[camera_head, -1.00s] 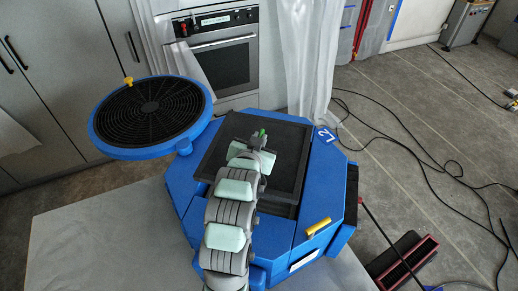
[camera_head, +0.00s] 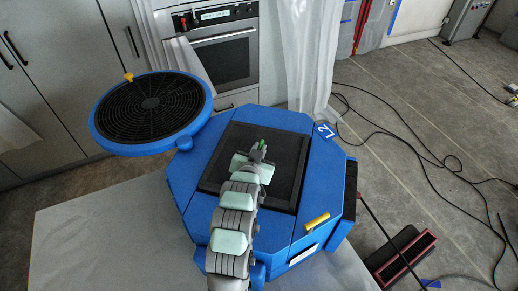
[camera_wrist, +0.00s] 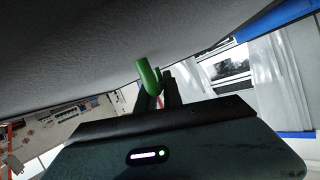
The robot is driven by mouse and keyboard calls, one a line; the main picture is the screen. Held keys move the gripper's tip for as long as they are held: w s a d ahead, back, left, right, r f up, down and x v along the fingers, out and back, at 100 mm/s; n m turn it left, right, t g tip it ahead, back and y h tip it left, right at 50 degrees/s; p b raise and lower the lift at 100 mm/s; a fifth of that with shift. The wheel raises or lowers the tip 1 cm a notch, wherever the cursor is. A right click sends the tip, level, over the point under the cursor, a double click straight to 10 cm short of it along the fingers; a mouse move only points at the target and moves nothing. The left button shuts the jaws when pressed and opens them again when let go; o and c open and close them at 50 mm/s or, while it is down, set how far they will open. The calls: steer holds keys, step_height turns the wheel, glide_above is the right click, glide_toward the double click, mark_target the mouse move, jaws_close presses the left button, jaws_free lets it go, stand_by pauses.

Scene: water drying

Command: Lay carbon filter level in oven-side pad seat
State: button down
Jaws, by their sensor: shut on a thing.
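The carbon filter (camera_head: 284,165), a black square pad, lies over the square opening in the blue housing (camera_head: 207,150), on the side facing the oven. In the head view its edges run about parallel to the housing's edges. Whether it sits fully down and level cannot be told. My gripper (camera_head: 260,150) is over its middle, shut on a green handle. In the wrist view the green handle (camera_wrist: 148,76) is between the dark fingers, with a broad grey textured surface close by. My arm hides the filter's near left part, and the seat itself is mostly covered.
A round blue fan cover with black grille (camera_head: 150,104) stands out at the left of the housing. The oven (camera_head: 222,58) is behind it. A yellow handle (camera_head: 317,222) is at the housing's front right. Cables (camera_head: 400,140) lie on the right floor.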

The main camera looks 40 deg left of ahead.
steer(key=shift+f, duration=0.3)
steer(key=c, duration=1.5)
jaws_free()
steer(key=shift+r, duration=0.15)
